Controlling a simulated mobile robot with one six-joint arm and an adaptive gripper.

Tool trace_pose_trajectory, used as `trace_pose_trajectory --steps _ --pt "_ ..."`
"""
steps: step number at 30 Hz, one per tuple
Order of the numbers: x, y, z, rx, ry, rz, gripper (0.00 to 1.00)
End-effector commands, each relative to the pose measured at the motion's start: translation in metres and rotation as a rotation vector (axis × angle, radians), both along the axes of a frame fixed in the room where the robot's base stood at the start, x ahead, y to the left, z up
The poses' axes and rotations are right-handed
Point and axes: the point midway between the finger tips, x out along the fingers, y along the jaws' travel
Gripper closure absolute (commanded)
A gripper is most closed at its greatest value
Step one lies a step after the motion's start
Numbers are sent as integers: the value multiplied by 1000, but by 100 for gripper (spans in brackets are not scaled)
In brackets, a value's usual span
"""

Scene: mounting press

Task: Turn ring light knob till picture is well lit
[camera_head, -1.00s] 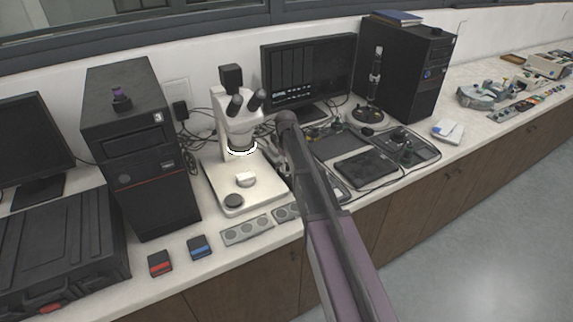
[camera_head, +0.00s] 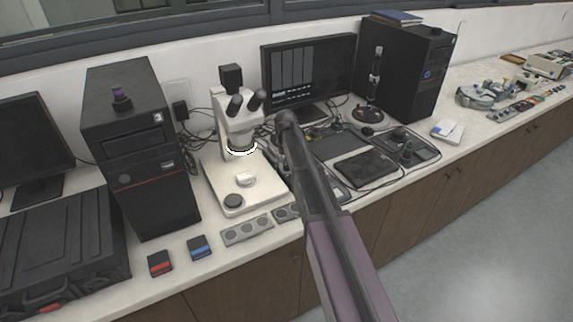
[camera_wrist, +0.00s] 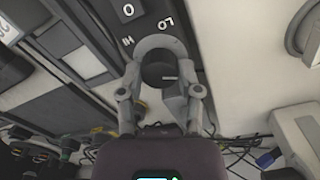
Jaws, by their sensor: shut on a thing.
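In the wrist view my gripper (camera_wrist: 161,62) is shut around a dark round knob (camera_wrist: 160,74). The knob sits on a dark panel marked "0", "LO" and "HI"; a short pale line shows on its face. In the head view my arm hides the knob and most of the gripper. The white microscope (camera_head: 238,125) stands on its pale base, with the ring light (camera_head: 241,151) glowing white under its head. The monitor (camera_head: 309,76) behind shows a picture of grey upright bands on its left part.
A black computer tower (camera_head: 140,150) stands left of the microscope. Red (camera_head: 160,263) and blue (camera_head: 199,248) small boxes lie at the bench front. Black trays (camera_head: 365,168) and cables crowd the bench right of my arm.

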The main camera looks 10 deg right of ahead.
Motion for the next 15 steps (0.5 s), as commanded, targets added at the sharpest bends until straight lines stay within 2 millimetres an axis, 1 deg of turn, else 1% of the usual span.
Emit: trace_pose_trajectory --steps 3,7,15 --pt "-2 0 0 1 4 -90 100" --pt "-2 0 0 2 5 -169 100" --pt "-2 0 0 2 4 -253 100"
